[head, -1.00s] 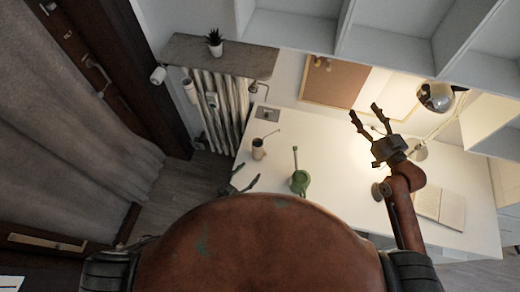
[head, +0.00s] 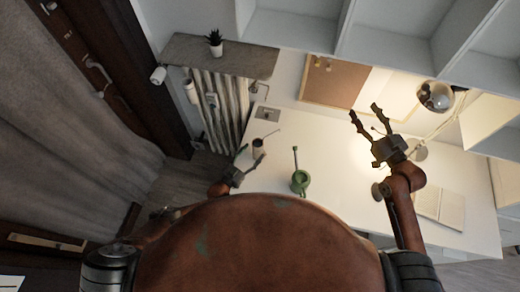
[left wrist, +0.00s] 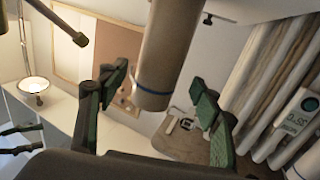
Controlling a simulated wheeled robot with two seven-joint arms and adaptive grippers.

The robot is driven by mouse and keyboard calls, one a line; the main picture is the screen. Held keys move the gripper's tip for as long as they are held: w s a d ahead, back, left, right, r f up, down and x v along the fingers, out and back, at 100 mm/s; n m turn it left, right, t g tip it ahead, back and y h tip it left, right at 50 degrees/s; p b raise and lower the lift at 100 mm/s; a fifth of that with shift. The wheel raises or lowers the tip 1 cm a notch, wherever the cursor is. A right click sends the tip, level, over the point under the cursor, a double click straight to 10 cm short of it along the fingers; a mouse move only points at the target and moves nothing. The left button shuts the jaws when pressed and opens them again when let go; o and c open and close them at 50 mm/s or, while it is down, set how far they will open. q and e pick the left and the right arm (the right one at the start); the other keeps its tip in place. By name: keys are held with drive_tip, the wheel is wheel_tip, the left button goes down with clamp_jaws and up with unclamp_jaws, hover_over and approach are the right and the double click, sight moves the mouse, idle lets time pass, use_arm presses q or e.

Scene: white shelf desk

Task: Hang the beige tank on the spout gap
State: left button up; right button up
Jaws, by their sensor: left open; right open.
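A green watering can (head: 300,182) with an upright spout (head: 295,158) stands to the right. My right gripper (head: 367,119) is open and empty above the desk's right half.
An open book (head: 440,207) lies at the desk's right, near a lamp (head: 436,96). A corkboard (head: 331,80) is at the back. A radiator (head: 222,110) under a plant shelf (head: 180,50) is beyond the left edge. The desk between the cans is clear.

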sight(257, 144)
use_arm(q)
drive_tip(key=shift+x, duration=1)
drive_tip(key=shift+w+d, duration=0.15)
drive_tip(key=shift+d, duration=0.25)
drive_tip(key=shift+w+d, duration=0.2)
drive_tip(key=shift+w, duration=0.25)
drive_tip(key=shift+r, duration=0.1)
clamp_jaws()
